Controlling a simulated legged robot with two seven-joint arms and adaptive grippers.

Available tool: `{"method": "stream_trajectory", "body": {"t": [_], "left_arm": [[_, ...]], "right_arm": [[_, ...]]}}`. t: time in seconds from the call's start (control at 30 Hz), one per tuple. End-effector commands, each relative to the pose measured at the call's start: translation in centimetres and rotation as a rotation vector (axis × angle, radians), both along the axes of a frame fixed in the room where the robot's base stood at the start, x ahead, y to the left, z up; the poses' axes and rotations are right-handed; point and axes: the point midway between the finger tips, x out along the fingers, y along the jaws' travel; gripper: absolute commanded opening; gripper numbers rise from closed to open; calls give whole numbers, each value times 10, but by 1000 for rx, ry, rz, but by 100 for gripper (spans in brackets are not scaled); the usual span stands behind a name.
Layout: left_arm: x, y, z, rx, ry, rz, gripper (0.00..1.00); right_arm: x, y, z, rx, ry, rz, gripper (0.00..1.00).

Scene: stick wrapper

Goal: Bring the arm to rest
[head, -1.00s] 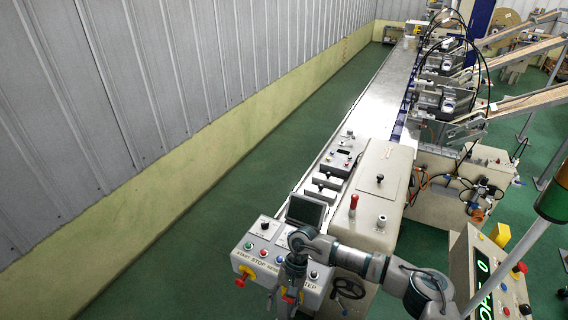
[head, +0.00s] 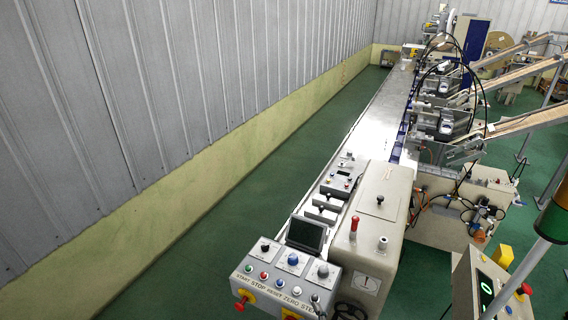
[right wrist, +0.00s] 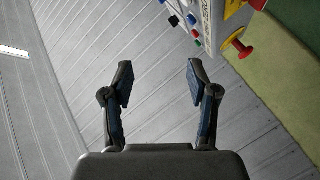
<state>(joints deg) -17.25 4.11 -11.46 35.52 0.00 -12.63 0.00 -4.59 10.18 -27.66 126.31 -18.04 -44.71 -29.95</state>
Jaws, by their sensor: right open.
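My right gripper (right wrist: 158,82) shows in the right wrist view with its two dark fingers spread wide apart. Nothing is between the fingers. Beyond them is the grey ribbed wall. Neither arm shows in the head view now, and my left gripper is in no view. The control panel (head: 286,279) of the wrapper machine stands at the lower middle of the head view, with coloured buttons, knobs and a small screen (head: 305,234). Part of that panel shows at the top right of the right wrist view, apart from the fingers.
A red emergency knob (head: 242,301) sticks out from the panel's front, and it also shows in the right wrist view (right wrist: 241,46). The long conveyor (head: 377,108) runs away from the panel. A yellow-and-grey wall (head: 190,185) bounds the left. Green floor (head: 215,215) lies clear between.

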Motion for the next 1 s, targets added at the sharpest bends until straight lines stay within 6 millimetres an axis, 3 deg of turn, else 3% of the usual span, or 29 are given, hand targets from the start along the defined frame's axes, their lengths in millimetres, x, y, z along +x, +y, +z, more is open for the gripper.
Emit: {"method": "stream_trajectory", "body": {"t": [0.03, 0.1, 0.2, 0.4, 0.67, 0.8, 1.0], "left_arm": [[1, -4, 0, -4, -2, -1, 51], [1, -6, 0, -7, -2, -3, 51], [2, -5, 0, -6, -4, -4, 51], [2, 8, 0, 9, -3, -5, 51], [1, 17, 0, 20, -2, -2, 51], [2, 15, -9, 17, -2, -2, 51], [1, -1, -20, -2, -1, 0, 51]], "right_arm": [[-20, -20, -29, 78, 145, -77, 59], [-49, -46, -64, 175, 333, -186, 59], [-90, -71, -97, 273, 535, -318, 59], [-163, -106, -136, 394, 812, -525, 59], [-247, -138, -158, 486, 1079, -749, 59], [-232, -135, -213, 474, 1086, -743, 59], [-227, -129, -294, 457, 1110, -749, 59]]}}
